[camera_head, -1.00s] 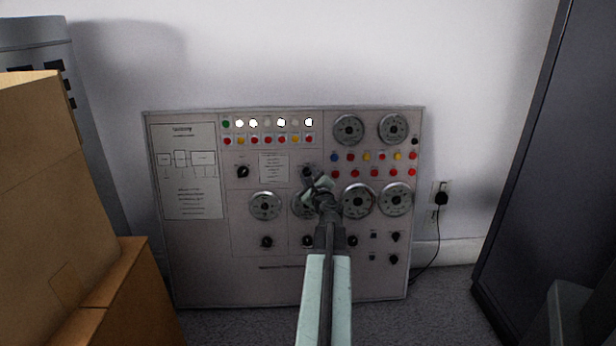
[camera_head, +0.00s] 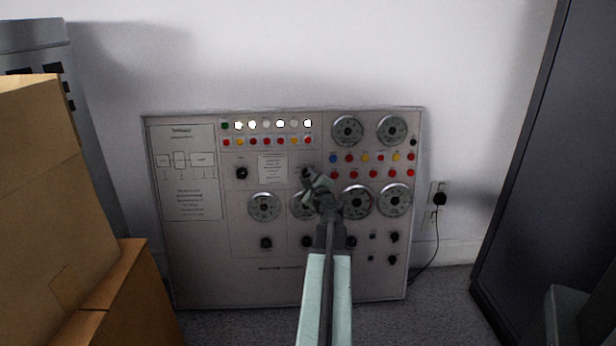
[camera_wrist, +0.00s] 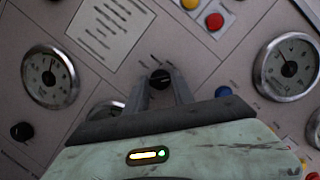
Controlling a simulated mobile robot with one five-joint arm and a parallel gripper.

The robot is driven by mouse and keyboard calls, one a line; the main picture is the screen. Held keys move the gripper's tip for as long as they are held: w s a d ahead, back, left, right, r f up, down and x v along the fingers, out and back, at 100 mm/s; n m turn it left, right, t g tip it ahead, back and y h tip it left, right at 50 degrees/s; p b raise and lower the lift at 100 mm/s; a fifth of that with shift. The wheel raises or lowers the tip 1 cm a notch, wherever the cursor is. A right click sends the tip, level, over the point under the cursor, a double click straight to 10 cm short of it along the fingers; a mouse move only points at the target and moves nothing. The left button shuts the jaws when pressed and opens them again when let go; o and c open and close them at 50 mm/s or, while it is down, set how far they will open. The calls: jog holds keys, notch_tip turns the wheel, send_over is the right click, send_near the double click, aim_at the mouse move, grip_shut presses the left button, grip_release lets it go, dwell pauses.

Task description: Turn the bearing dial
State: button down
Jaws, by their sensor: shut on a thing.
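The control panel (camera_head: 205,270) leans upright against the wall. My gripper (camera_head: 308,174) reaches its upper middle part and covers the dial there. In the wrist view, a small black dial (camera_wrist: 160,78) sits between the two fingertips of my gripper (camera_wrist: 161,84), and the fingers are shut on it. The wrist appears rolled, since the panel looks tilted in that view. The label beside the dial is too small to read, so I cannot tell if it says bearing. Another black dial (camera_head: 242,172) is to the left on the same row.
Round gauges (camera_head: 264,206) and several coloured buttons surround the gripped dial; one gauge is partly behind my gripper. Cardboard boxes (camera_head: 110,290) stand at the left and a dark cabinet (camera_head: 525,160) at the right. A plug with a cable (camera_head: 439,199) is right of the panel.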

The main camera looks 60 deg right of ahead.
jog(key=n+y+p, duration=0.1)
jog(key=n+p, duration=0.1)
jog(key=n, duration=0.2)
jog(key=shift+r, duration=0.2)
jog(key=shift+n+g+y+p, duration=0.5)
jog(key=shift+n+p, duration=0.45)
jog(key=shift+n, duration=0.85)
jog(key=shift+f, duration=0.1)
jog(key=c, duration=1.1)
grip_release()
jog(key=p+v, duration=0.1)
jog(key=v, duration=0.7)
jog(key=shift+p, duration=0.3)
jog(key=shift+d, duration=0.15)
